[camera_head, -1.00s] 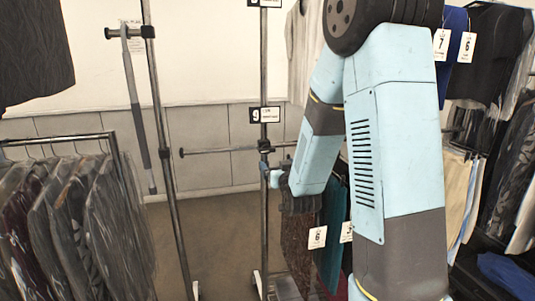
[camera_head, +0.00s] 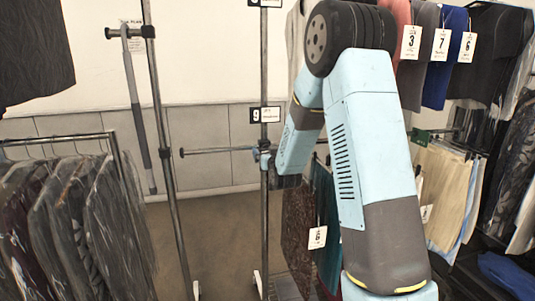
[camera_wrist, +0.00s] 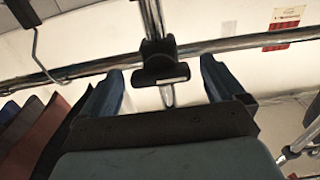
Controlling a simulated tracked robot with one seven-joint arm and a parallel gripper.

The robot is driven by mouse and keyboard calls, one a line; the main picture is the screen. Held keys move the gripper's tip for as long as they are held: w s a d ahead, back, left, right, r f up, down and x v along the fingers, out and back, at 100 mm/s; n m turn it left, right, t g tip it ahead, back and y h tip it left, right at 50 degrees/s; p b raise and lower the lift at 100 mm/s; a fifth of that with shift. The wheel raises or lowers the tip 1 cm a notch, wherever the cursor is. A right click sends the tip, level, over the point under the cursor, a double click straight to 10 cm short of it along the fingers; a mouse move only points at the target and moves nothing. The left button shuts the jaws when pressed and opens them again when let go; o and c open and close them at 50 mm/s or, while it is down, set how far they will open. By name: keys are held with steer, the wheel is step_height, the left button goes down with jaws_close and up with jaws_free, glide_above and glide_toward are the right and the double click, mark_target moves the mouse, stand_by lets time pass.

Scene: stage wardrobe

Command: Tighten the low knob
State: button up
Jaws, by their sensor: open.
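A dark knob (camera_wrist: 160,70) sits on the clamp where a horizontal bar meets an upright post, in the middle of the wrist view. My gripper (camera_wrist: 160,78) is open, with one blue finger on each side of the knob and a visible gap to it on both sides. In the head view my gripper (camera_head: 263,156) is at the crossbar joint of the right post (camera_head: 264,210), below the tag marked 9 (camera_head: 265,115). The knob is mostly hidden there by the fingers and arm.
The crossbar (camera_head: 218,151) runs left towards another post (camera_head: 170,190). Brown and teal garments (camera_head: 299,225) hang just below and right of my gripper. A rack of dark clothes (camera_head: 70,225) stands at left. Bare floor (camera_head: 215,235) lies between the posts.

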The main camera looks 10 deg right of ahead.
steer(key=c, duration=1)
steer(key=shift+c, duration=0.2)
steer(key=shift+m, duration=0.3)
steer(key=shift+d+f+m, duration=0.1)
steer(key=shift+m, duration=8.6)
